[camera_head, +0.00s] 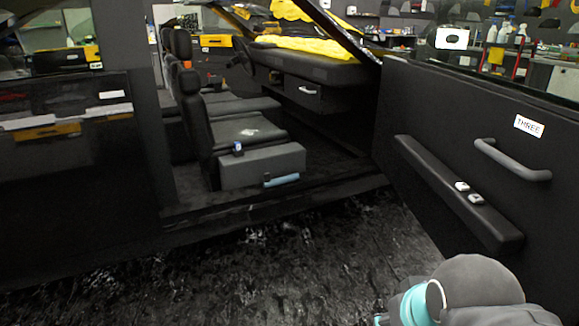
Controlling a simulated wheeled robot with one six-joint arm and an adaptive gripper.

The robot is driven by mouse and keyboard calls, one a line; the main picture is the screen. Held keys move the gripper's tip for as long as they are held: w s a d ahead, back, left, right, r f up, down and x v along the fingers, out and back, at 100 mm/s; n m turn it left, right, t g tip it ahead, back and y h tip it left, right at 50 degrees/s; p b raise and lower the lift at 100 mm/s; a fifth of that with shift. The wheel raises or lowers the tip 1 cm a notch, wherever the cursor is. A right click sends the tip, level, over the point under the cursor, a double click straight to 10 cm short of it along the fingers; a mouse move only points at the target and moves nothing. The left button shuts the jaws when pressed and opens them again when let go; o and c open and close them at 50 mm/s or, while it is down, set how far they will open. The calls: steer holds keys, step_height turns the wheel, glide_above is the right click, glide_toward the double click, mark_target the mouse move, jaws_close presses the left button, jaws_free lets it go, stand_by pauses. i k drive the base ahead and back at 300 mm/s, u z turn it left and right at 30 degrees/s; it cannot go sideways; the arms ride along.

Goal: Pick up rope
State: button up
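I cannot make out a rope for certain in this view. Yellow folded material (300,46) lies over the dark dashboard, and more yellow (290,10) shows above it; I cannot tell whether either is rope or cloth. A small light-blue rolled item (281,180) sits low at the front of the seat base. A small dark-blue item (237,147) stands at the seat's edge. My gripper is not in view; only a grey and teal part of my arm shows at the bottom right.
An open car door (455,125) with a grey handle (512,160) and a label reading THREE (529,126) stands on the right. Black seats (205,125) are inside the car. The dark, shiny floor (240,270) in front is clear. Cluttered shelves stand behind.

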mark_target(267, 182)
steer(key=u, duration=0.45)
steer(key=i, duration=1.9)
steer(key=u, duration=0.8)
steer(key=i, duration=0.3)
steer(key=u, duration=0.1)
